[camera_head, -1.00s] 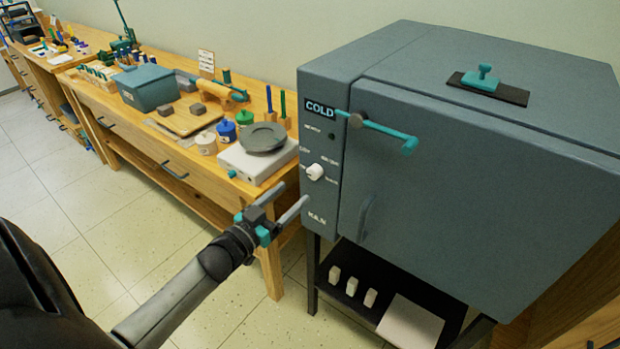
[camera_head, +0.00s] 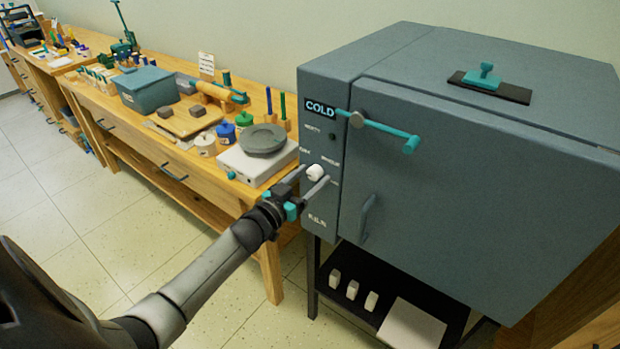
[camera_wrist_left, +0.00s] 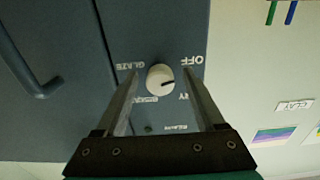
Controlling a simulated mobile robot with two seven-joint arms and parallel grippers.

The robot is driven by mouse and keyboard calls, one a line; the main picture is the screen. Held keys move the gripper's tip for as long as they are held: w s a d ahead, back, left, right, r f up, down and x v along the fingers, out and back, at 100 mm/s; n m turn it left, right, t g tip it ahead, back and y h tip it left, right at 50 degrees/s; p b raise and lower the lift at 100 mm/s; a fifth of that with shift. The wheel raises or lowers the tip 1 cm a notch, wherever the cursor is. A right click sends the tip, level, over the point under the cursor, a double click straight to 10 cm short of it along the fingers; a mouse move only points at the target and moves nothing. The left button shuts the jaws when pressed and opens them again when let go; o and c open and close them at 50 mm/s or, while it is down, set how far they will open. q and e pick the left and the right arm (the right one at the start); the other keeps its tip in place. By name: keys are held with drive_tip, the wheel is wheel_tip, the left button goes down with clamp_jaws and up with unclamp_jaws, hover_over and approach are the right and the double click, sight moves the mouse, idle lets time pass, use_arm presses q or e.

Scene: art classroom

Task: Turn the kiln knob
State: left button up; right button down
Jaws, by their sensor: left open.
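The white kiln knob (camera_head: 316,172) sits on the front control panel of the grey-blue kiln (camera_head: 335,90), under a display reading COLD. My left gripper (camera_head: 312,180) is open in front of the panel, with its fingers close to the knob. In the left wrist view the knob (camera_wrist_left: 160,78) shows between the tips of the two spread fingers (camera_wrist_left: 162,88), with a dark pointer mark on its right side. Labels OFF, GLAZE and others ring it. I cannot tell whether a finger touches the knob. My right gripper is not in view.
A teal latch bar (camera_head: 385,129) and a door handle (camera_head: 367,218) stick out from the kiln front, right of the knob. A wooden bench (camera_head: 195,185) with a white-based wheel (camera_head: 243,165) and pots stands to the left. Small white blocks (camera_head: 352,290) sit on the shelf below.

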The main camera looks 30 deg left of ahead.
use_arm(q)
clamp_jaws()
idle(0.4)
drive_tip(key=shift+m, duration=1.5)
drive_tip(key=m, duration=0.3)
drive_tip(key=shift+a+m, duration=0.1)
drive_tip(key=shift+m, duration=0.3)
drive_tip(key=m, duration=0.5)
drive_tip(key=shift+r+m, duration=0.1)
drive_tip(key=shift+m, duration=0.6)
unclamp_jaws()
